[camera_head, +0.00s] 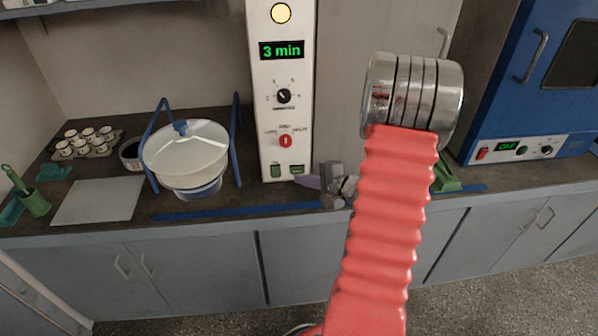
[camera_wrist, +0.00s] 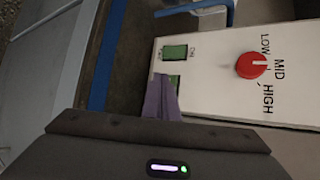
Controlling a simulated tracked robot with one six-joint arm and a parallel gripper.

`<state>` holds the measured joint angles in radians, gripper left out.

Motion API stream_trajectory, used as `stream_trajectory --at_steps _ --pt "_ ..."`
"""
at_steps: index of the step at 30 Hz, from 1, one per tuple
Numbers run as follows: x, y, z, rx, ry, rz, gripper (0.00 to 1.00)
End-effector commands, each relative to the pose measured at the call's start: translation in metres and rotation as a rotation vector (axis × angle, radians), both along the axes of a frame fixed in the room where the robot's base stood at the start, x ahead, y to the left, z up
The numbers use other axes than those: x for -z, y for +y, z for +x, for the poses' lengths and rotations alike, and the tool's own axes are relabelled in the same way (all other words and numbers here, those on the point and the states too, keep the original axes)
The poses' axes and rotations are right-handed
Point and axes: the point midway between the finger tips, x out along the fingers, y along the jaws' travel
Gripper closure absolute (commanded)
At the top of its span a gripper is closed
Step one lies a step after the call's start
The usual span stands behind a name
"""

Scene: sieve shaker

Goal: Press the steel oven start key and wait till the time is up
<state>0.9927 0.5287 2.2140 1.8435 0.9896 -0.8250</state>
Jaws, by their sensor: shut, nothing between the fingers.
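A tall white control panel (camera_head: 283,100) stands at the back of the bench beside a plain grey door (camera_head: 345,70). It has a glowing yellowish lamp (camera_head: 281,13), a green display (camera_head: 282,50) reading 3 min, a black dial (camera_head: 284,96) and a red knob (camera_head: 285,141). Two green keys sit at its bottom: the left key (camera_head: 276,171) and the right key (camera_head: 297,169). My gripper (camera_head: 304,181) is shut and empty, its purple fingers at the right key. In the wrist view the fingertips (camera_wrist: 162,84) partly cover that key (camera_wrist: 174,81); contact is unclear. The other key (camera_wrist: 175,52) is uncovered.
A blue oven (camera_head: 545,85) with a lit display stands at right. Left on the bench are a white bowl (camera_head: 186,150) in a blue stand, a rack of small cups (camera_head: 88,142) and a green holder (camera_head: 34,203). My red arm hides part of the bench.

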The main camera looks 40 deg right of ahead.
Motion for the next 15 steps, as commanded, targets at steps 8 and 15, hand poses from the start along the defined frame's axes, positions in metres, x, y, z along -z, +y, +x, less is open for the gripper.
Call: stream_trajectory --at_steps 8,15 --pt "0.000 0.001 -0.002 0.000 0.000 0.000 1.00" --pt "0.000 0.009 -0.015 0.002 0.000 0.001 1.00"
